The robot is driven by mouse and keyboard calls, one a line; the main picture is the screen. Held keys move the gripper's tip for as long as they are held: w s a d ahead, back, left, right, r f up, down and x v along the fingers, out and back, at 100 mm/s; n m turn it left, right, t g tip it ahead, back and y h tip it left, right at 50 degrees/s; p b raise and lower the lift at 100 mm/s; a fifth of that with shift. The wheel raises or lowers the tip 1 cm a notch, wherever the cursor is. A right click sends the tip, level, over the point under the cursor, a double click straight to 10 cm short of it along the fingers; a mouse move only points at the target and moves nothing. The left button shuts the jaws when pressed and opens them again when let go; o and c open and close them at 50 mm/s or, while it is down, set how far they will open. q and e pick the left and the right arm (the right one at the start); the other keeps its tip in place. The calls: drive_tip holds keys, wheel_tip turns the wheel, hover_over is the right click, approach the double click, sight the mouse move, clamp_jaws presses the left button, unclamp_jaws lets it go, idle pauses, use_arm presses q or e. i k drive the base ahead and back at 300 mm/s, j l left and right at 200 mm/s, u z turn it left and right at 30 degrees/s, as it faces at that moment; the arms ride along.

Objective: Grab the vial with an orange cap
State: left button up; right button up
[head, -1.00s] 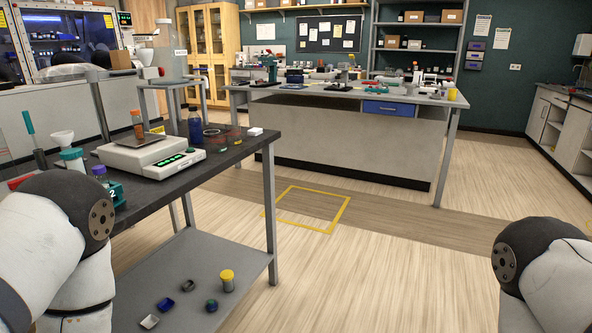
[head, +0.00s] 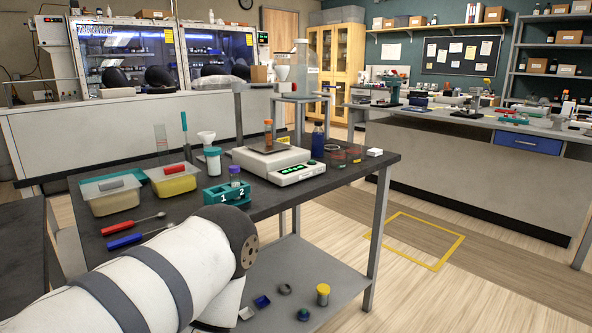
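A small vial with an orange cap (head: 268,134) stands upright on the pan of a white balance (head: 285,166), on the dark-topped table (head: 340,182). My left arm reaches in from the lower left, in front of the table. Its gripper is not in the picture. My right arm and gripper are not in the picture either.
Two tubs (head: 172,181) and red and blue tools lie left. Open floor (head: 480,270) is at right.

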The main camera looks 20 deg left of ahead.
sight(268, 128)
drive_tip(key=i+j+u, duration=0.1)
drive_tip(key=i+u, duration=0.3)
drive_tip(key=i, duration=0.15)
drive_tip(key=i+l+u, duration=0.1)
drive_tip(key=i+u, duration=0.35)
drive_tip(key=i+l+u, duration=0.4)
drive_tip(key=i, duration=0.15)
drive_tip(key=i+j, duration=0.05)
drive_tip(key=j, duration=0.05)
